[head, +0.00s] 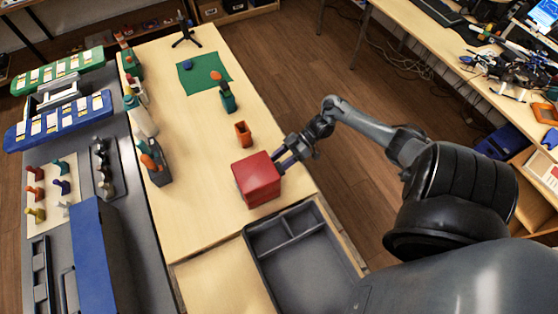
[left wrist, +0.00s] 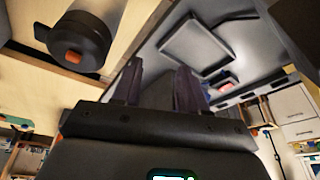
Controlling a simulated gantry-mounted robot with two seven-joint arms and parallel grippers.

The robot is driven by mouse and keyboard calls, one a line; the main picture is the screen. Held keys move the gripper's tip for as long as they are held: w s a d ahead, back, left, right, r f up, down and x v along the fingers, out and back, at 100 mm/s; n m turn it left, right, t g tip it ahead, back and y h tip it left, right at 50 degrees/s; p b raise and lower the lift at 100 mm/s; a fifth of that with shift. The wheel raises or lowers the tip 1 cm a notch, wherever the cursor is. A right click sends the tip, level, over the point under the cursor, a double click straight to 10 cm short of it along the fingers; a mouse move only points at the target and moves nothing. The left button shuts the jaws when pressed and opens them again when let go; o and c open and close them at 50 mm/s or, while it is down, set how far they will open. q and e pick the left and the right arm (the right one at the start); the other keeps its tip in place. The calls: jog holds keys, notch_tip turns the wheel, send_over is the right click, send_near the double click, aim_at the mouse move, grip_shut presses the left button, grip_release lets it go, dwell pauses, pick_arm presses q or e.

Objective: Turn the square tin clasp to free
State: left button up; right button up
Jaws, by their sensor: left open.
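A red square tin (head: 256,179) stands on the wooden table near its right edge in the head view. My right gripper (head: 282,161) reaches in from the right, with its fingertips at the tin's right side. I cannot tell whether the fingers are apart or closed on anything there. The clasp is not distinguishable; the tin's right side is partly hidden by the gripper. My left gripper (left wrist: 154,84) shows only in the left wrist view, with two dark fingers apart and nothing visible between them. The tin is not recognisable in that view.
A grey divided tray (head: 335,283) lies just in front of the tin. A small orange cup (head: 243,134) stands behind it, and a green-based tool holder (head: 227,101) farther back. A green mat (head: 203,73) lies at the far end. The table left of the tin is clear.

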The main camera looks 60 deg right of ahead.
grip_shut()
